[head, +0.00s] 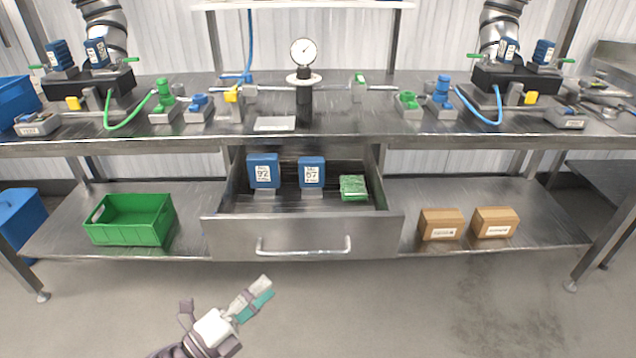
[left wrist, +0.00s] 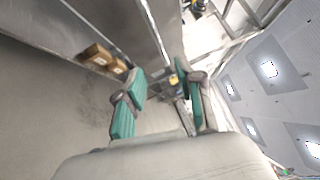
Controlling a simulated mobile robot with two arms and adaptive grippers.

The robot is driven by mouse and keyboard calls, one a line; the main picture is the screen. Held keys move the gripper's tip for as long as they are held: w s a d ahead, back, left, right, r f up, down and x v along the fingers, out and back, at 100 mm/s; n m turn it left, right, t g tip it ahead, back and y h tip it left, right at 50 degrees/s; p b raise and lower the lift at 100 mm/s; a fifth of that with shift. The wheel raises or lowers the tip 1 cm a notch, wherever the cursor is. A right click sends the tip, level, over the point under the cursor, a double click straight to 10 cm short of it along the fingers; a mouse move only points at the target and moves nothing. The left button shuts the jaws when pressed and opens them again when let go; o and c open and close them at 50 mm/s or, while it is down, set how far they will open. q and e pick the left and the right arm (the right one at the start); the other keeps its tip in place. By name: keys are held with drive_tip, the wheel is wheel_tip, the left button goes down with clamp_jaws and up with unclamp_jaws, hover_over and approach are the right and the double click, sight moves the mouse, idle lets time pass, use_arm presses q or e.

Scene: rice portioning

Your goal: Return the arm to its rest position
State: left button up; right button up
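My left gripper (head: 246,304) is in the air in front of the bench, low in the head view and left of centre. It is below and in front of the open drawer (head: 302,236) and apart from it. In the left wrist view its two teal-padded fingers (left wrist: 158,88) stand apart with nothing between them, so it is open and empty. My right gripper is in neither view.
The drawer holds two blue devices (head: 262,171) (head: 311,172) and a green item (head: 353,187). A green crate (head: 130,237) and two cardboard boxes (head: 441,224) (head: 495,222) sit on the lower shelf. Valves and a gauge (head: 304,52) stand on the bench (head: 350,122). The front floor is clear.

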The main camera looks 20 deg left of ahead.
use_arm(q)
drive_tip(key=a+f+n+g+y, duration=0.1)
drive_tip(key=a+f+n+y, duration=0.2)
drive_tip(key=f+n+y, duration=0.35)
drive_tip(key=a+f+n+g+y, duration=0.25)
drive_tip(key=f+n, duration=0.45)
drive_tip(key=f, duration=0.4)
drive_tip(key=s+f+n+g+y, duration=0.2)
drive_tip(key=s+f+n+g, duration=0.25)
drive_tip(key=f, duration=0.65)
drive_tip(key=s+d+f+n+g+h, duration=0.1)
drive_tip(key=s+d+f+n+g, duration=0.2)
drive_tip(key=s+f, duration=0.35)
drive_tip(key=s+d+f+n+g, duration=0.2)
drive_tip(key=s+d+f+g, duration=0.15)
drive_tip(key=s+f, duration=0.35)
drive_tip(key=s+a+r+g+p, duration=0.1)
drive_tip(key=s+p, duration=0.6)
drive_tip(key=s, duration=0.1)
drive_tip(key=s+a+r+p, duration=0.1)
drive_tip(key=s+a+p, duration=0.1)
drive_tip(key=s+p, duration=0.6)
drive_tip(key=shift+s+a+r+g, duration=0.25)
drive_tip(key=shift+r+g, duration=0.1)
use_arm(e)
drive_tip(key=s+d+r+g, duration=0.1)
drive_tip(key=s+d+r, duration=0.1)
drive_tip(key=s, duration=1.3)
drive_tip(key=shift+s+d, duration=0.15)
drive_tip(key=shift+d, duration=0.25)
